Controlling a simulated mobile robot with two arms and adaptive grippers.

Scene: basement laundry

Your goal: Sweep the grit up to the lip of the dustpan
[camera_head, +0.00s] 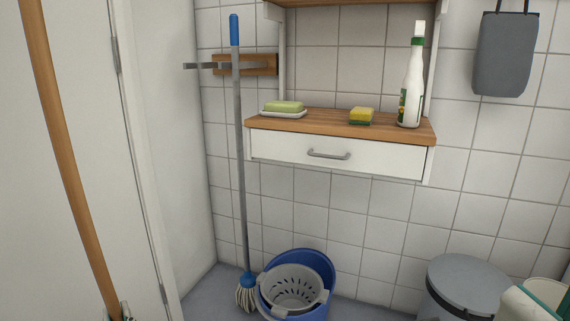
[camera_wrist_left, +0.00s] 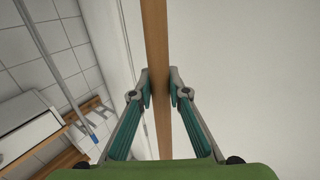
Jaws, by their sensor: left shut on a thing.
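A long wooden handle (camera_head: 62,130) runs down the left side of the head view, slightly tilted, in front of the white door. My left gripper (camera_head: 121,312) shows only partly at the bottom edge, around the lower visible part of the handle. In the left wrist view my left gripper (camera_wrist_left: 160,86) is shut on the wooden handle (camera_wrist_left: 157,40), with a teal-padded finger on either side. The handle's lower end is out of view, so I cannot see a broom head. No grit or dustpan shows in either view.
A mop (camera_head: 240,150) leans at the wall holder beside a blue bucket (camera_head: 325,268) with a grey wringer. A grey-lidded bin (camera_head: 468,278) stands lower right. Little floor shows.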

